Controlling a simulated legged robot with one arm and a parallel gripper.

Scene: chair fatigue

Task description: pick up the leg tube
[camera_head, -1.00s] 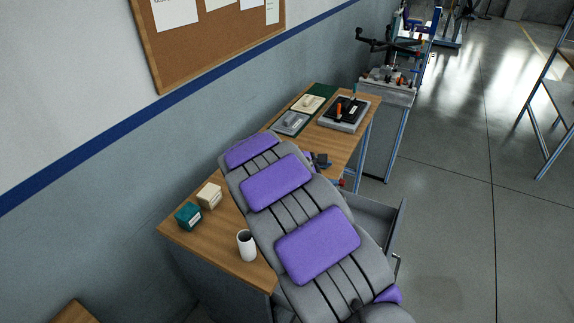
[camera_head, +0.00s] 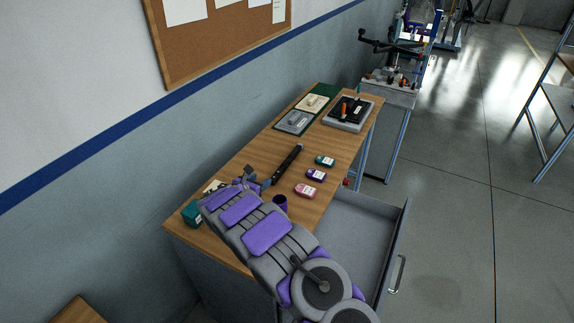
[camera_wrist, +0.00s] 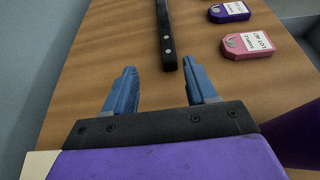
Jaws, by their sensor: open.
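The leg tube, a slim black bar (camera_head: 287,163), lies on the wooden desk, slanting away from me. In the wrist view its near end (camera_wrist: 165,45) shows round rivet-like spots, and its far end runs out of the picture. My gripper (camera_wrist: 158,82) is open, with two blue fingers apart and nothing between them. The tube's near end lies just beyond the fingertips, roughly in line with the gap. In the head view my gripper (camera_head: 263,183) is partly hidden by my arm, close to the near end of the tube.
Teal (camera_head: 325,161), purple (camera_head: 316,174) and pink (camera_head: 306,190) tags lie right of the tube. A purple cup-like object (camera_head: 280,204) stands close to my arm. An open drawer (camera_head: 350,235) sticks out at the right. A tray (camera_head: 347,113) sits at the far end.

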